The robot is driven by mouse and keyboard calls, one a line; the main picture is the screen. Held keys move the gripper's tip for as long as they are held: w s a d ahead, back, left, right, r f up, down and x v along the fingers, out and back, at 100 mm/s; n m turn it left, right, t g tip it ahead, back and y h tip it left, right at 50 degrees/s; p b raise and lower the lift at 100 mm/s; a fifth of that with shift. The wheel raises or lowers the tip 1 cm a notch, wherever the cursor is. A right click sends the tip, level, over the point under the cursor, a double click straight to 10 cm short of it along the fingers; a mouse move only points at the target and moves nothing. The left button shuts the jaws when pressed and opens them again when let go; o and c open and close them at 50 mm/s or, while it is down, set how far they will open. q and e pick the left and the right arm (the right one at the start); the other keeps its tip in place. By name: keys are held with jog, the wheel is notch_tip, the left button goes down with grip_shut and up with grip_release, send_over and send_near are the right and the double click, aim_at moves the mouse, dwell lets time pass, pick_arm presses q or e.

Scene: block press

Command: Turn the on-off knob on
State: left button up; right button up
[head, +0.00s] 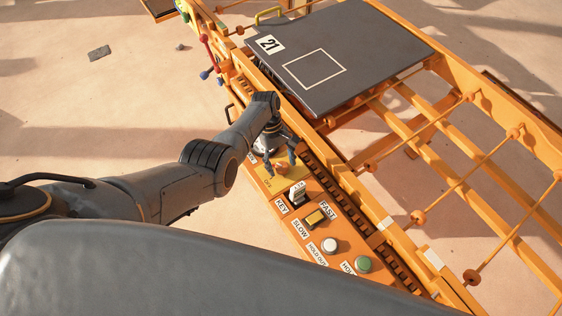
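The orange control panel (309,225) runs diagonally through the middle of the head view. At its upper end is a yellow plate (268,184) with a partly readable label that looks like OFF. A small reddish knob (281,169) seems to sit on this plate, largely hidden by my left gripper (281,168). The gripper points down over the plate, with its fingers apart on either side of the knob. I cannot tell whether they touch it. My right gripper is not in view.
Beside the plate are a key switch (297,192), a yellow switch (315,217), a white button (330,245) and a green button (363,264). A dark plate marked 21 (375,50) lies on the orange frame behind. Red and blue levers (210,55) stand farther left.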

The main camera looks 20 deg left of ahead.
pick_arm(q)
jog(key=v, duration=1.2)
dwell(0.4)
